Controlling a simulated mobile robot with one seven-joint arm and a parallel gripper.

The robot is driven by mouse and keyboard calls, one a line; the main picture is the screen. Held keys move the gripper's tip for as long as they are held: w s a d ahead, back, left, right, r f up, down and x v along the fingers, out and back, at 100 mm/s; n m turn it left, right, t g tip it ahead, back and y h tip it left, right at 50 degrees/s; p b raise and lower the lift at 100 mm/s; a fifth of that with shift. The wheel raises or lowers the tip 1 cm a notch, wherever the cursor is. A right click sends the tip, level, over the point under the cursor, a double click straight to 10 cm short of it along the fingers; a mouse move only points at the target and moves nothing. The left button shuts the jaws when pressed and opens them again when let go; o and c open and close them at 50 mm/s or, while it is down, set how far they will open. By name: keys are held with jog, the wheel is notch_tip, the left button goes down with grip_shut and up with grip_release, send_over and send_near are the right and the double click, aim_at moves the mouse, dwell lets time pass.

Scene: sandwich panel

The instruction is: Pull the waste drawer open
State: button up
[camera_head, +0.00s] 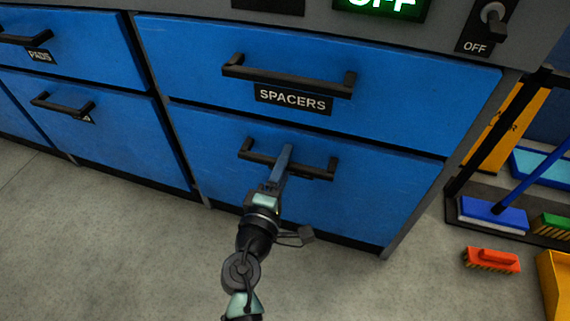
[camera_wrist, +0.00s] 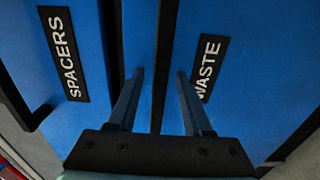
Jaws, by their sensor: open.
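The waste drawer (camera_head: 370,195) is the lower blue drawer under the one labelled SPACERS, and its front looks closed. Its black bar handle (camera_head: 318,174) runs across the upper part of the front. My gripper (camera_head: 286,152) reaches up to the middle of this handle and hides the label in the head view. In the wrist view, my gripper (camera_wrist: 160,73) is open, with its two fingers apart. The dark handle bar (camera_wrist: 165,60) shows between the fingers. The WASTE label (camera_wrist: 207,68) is partly covered by the right finger. Whether either finger touches the bar, I cannot tell.
The spacers drawer (camera_head: 410,90) and its handle (camera_head: 290,77) are directly above. More blue drawers stand at left. At right are a rack with a blue broom (camera_head: 493,214) and a red brush (camera_head: 492,260) on the floor. The concrete floor (camera_head: 120,250) in front is clear.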

grip_shut()
dwell(1.4)
